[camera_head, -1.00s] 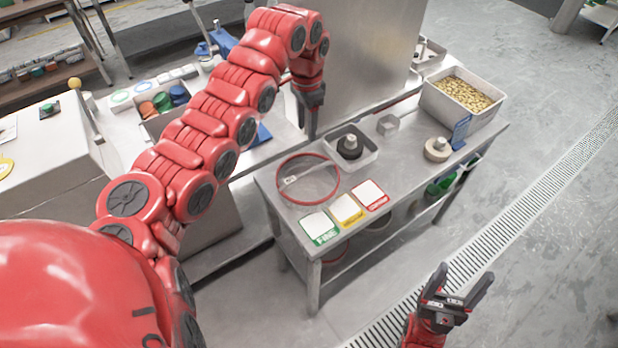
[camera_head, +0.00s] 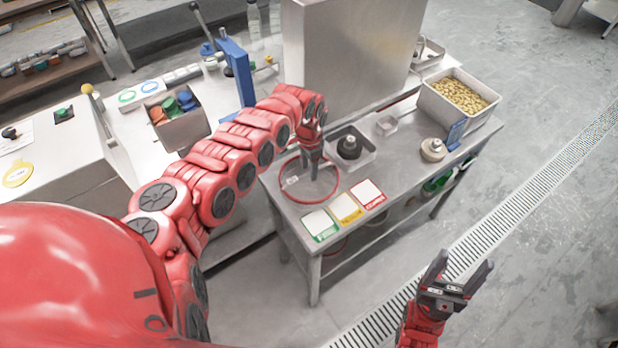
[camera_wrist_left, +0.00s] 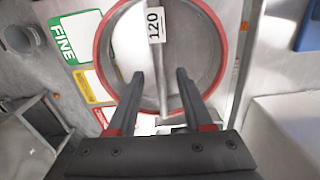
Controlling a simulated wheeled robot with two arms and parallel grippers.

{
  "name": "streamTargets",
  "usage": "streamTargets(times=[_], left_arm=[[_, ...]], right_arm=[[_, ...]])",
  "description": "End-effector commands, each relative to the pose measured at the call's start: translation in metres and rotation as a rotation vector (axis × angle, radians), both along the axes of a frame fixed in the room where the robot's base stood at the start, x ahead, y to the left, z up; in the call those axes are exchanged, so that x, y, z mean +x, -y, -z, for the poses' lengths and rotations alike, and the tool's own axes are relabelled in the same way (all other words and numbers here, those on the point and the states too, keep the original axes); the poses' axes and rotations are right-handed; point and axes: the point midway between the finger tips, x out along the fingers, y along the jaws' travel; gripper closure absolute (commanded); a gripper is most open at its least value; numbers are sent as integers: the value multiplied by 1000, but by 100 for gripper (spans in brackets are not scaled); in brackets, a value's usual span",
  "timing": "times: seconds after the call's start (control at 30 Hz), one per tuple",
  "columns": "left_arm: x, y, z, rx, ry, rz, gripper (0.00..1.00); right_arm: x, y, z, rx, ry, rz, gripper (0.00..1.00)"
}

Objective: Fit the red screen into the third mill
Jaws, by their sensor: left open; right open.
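The red screen (camera_head: 290,194) is a ring with a red rim lying on the steel table. In the left wrist view the screen (camera_wrist_left: 215,92) shows a crossbar with a label (camera_wrist_left: 154,24) reading 120. My left gripper (camera_head: 312,174) is above the screen, its fingers pointing down over the ring. In the left wrist view my left gripper (camera_wrist_left: 161,75) is open, its fingertips spread on both sides of the crossbar, with nothing between them that I can see gripped. My right gripper (camera_head: 462,275) is open and empty, away from the table over the floor. I cannot identify the third mill.
Green, yellow and red cards (camera_head: 346,208) lie at the table's front. A tray (camera_head: 367,157) with a black knob, a pale round weight (camera_head: 433,150) and a bin of beans (camera_head: 458,97) stand behind. A tall steel cabinet (camera_head: 350,55) rises behind the screen.

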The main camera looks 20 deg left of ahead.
Motion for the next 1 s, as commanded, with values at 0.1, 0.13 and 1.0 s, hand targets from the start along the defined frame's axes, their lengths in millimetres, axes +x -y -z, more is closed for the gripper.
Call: streamTargets(times=[0.1, 0.13, 1.0], left_arm=[[0, 0, 4, 1, -1, -1, 49], [0, 0, 4, 1, -1, -1, 49], [0, -1, 8, 1, -1, -1, 49]], right_arm=[[0, 0, -1, 0, 0, 0, 29], [0, 0, 0, 0, 0, 0, 29], [0, 0, 2, 0, 0, 0, 29]])
